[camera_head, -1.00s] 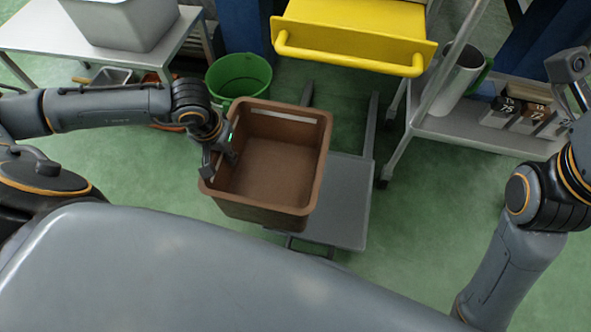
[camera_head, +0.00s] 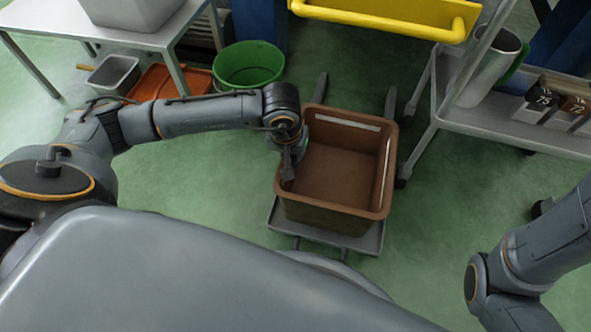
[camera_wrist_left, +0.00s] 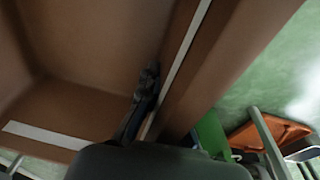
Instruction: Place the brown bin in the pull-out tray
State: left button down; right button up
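The brown bin (camera_head: 342,165) is upright and looks empty in the head view. My left gripper (camera_head: 289,170) is at its left wall, with a finger inside the rim. In the left wrist view my gripper finger (camera_wrist_left: 146,95) lies against the inside of the bin wall (camera_wrist_left: 180,75), and the gripper looks closed on that wall. The yellow pull-out tray (camera_head: 385,14) with its bar handle is at the top, beyond the bin and cut off by the picture edge. My right arm shows at lower right, but its gripper is out of view.
A grey trolley platform (camera_head: 370,241) shows under the bin; whether they touch is unclear. A green bucket (camera_head: 249,68) and an orange tray (camera_head: 165,82) stand at left by a table. A grey shelf cart (camera_head: 500,126) with a metal jug (camera_head: 486,72) stands at right.

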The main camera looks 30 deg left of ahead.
aim_at(297, 174)
pick_arm(q)
jog(key=f+b, duration=0.3)
jog(key=f, duration=0.1)
jog(key=shift+w+d+b, duration=0.15)
jog(key=shift+d+b, duration=0.15)
jog(key=shift+r, duration=0.2)
jog(key=shift+f, duration=0.15)
jog(key=c, duration=2)
grip_release()
jog(key=shift+f, duration=0.1)
jog(key=o, duration=0.5)
